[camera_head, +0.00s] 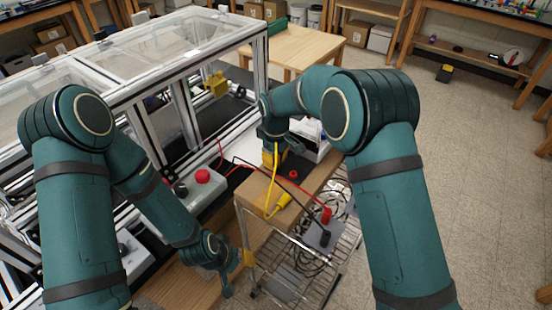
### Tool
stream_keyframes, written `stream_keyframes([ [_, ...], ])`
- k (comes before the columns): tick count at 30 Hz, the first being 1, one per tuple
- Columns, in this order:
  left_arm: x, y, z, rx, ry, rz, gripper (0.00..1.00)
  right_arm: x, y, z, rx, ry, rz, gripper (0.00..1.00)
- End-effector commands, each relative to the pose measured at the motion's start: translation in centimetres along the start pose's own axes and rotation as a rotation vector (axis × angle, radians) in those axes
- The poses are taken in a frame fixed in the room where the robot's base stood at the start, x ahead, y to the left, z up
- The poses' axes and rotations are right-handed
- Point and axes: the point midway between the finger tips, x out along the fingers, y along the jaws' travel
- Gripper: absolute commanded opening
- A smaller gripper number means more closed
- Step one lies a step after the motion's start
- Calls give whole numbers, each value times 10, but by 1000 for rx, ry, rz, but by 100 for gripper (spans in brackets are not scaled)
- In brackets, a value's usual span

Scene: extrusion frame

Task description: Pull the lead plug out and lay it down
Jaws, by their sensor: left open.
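A red plug (326,215) and a black plug (325,238) are at the right front edge of the small wooden-topped cart (255,190). Red and black leads run across the cart top. A yellow lead (272,185) hangs down beside a yellow probe-like piece (284,200). My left gripper (238,274) is open, low at the cart's near left corner, apart from the plugs. My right gripper (275,138) points down over a yellow device (272,157) at the back of the cart. Its fingertips are too small and covered to tell their state.
An aluminium extrusion frame (258,70) with clear panels stands at left. A white box (312,136) stands behind the cart top. Wire shelves with cables lie below.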

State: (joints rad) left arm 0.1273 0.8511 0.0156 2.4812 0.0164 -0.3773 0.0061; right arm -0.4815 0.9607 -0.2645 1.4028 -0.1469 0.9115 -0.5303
Motion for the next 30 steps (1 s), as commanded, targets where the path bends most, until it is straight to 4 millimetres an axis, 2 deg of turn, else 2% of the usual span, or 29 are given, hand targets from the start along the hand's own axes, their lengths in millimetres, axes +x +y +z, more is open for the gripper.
stream_keyframes([
  [30, -22, 8, -3, 0, 0, 0, 47, -37, 0, 0, 0, 1, 1, 0],
])
